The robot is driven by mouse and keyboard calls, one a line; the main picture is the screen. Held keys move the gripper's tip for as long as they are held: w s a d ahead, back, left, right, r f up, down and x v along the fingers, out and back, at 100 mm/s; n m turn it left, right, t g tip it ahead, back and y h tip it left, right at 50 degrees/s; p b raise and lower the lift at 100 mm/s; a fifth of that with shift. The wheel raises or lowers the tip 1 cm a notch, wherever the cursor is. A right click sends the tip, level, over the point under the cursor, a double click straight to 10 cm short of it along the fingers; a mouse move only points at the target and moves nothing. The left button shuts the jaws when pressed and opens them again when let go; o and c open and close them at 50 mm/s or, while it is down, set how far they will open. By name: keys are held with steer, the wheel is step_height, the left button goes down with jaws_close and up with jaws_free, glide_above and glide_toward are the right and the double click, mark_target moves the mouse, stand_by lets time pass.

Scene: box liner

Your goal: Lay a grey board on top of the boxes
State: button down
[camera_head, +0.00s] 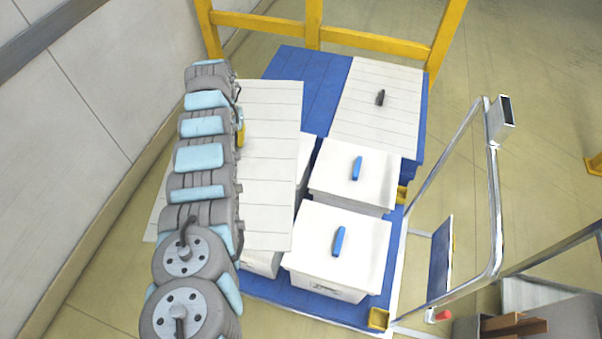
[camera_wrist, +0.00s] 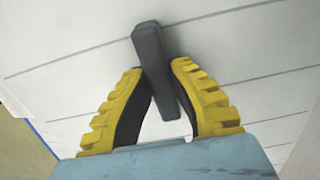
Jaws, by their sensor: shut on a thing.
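My gripper (camera_wrist: 163,80) is shut on the dark grey handle (camera_wrist: 154,50) of a pale grey board (camera_wrist: 80,60) with thin parallel lines. In the head view this board (camera_head: 270,160) is to the left, partly behind my arm, and overlaps the left boxes. The gap beneath it cannot be judged. My gripper's yellow finger also shows in the head view (camera_head: 240,130). Two white boxes with blue handles stand uncovered on the right, a nearer one (camera_head: 325,270) and a farther one (camera_head: 335,185). A second lined board (camera_head: 375,110) with a dark handle lies flat at the back right.
The boxes stand on a blue platform (camera_head: 300,310) with yellow corner pieces. A yellow frame (camera_head: 375,38) runs along the back. A metal handrail (camera_head: 494,200) rises at the right. A wall (camera_head: 70,110) is close on the left.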

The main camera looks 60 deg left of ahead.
mark_target(251, 146)
steer(key=shift+w+f, duration=0.25)
steer(key=shift+w, duration=0.2)
stand_by(0.3)
steer(key=shift+d, duration=0.1)
steer(key=shift+w+d+f, duration=0.15)
steer(key=shift+w+f, duration=0.05)
steer(key=shift+f, duration=0.05)
steer(key=shift+w+d+f, duration=0.25)
steer(key=shift+w+f, duration=0.1)
steer(key=shift+w, duration=0.25)
steer(key=shift+w+d+f+m, duration=0.2)
steer(key=shift+w+d+m, duration=0.05)
steer(key=shift+m, duration=0.05)
stand_by(0.4)
steer(key=shift+w+d, duration=0.1)
steer(key=shift+w+d+f, duration=0.15)
steer(key=shift+w+f, duration=0.2)
steer(key=shift+w, duration=0.05)
steer(key=shift+w+f, duration=0.1)
steer(key=shift+w, duration=0.15)
